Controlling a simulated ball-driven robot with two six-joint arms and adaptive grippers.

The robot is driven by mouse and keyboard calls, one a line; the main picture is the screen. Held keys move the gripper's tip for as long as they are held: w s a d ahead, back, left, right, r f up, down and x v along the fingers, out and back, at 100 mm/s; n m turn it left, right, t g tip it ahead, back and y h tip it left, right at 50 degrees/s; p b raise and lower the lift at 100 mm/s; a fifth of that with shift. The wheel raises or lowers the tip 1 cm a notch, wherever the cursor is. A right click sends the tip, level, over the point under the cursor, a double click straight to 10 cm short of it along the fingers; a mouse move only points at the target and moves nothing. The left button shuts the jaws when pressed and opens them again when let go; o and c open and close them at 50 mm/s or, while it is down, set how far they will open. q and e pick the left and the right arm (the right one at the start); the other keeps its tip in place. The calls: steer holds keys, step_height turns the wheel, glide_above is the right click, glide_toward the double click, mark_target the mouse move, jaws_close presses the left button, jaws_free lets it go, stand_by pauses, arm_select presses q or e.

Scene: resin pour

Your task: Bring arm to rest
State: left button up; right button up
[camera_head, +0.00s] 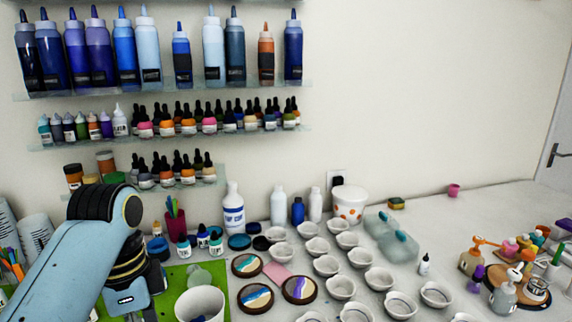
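My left arm (75,255) comes in from the left, pale blue with a dark wrist joint. My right arm and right gripper are not in view.
Several white bowls (378,278) fill the middle of the table, beside round coasters (299,289). Bottles (233,210) and a white bucket (349,203) stand at the back. Pump bottles (503,295) crowd the right. The back right table is mostly clear. Wall shelves (160,90) hold bottles.

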arm_select(q)
steer(key=s+a+r+n+t+y, duration=0.1)
steer(key=s+a+n+t, duration=0.15)
steer(key=s+n, duration=0.5)
steer(key=s+a+r+n+t, duration=0.2)
steer(key=s+a+n, duration=0.2)
steer(key=s, duration=0.6)
step_height(320, 180, down, 38)
steer(key=s+a+g+b, duration=0.1)
steer(key=s+a+b, duration=0.1)
steer(key=b, duration=1.1)
steer(key=s+f+b, duration=0.3)
steer(key=s+f, duration=0.3)
steer(key=f, duration=0.3)
steer(key=s+f+g+b, duration=0.1)
steer(key=s+f+b, duration=0.3)
steer(key=f, duration=0.6)
steer(key=s+a+f+b, duration=0.1)
steer(key=s+f+b, duration=0.3)
steer(key=s+f, duration=0.5)
steer(key=shift+f+g, duration=0.35)
steer(key=shift+f, duration=0.2)
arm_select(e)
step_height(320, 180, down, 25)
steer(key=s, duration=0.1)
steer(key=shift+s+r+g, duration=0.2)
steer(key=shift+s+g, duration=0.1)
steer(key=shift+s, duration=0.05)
arm_select(q)
steer(key=shift+n, duration=0.25)
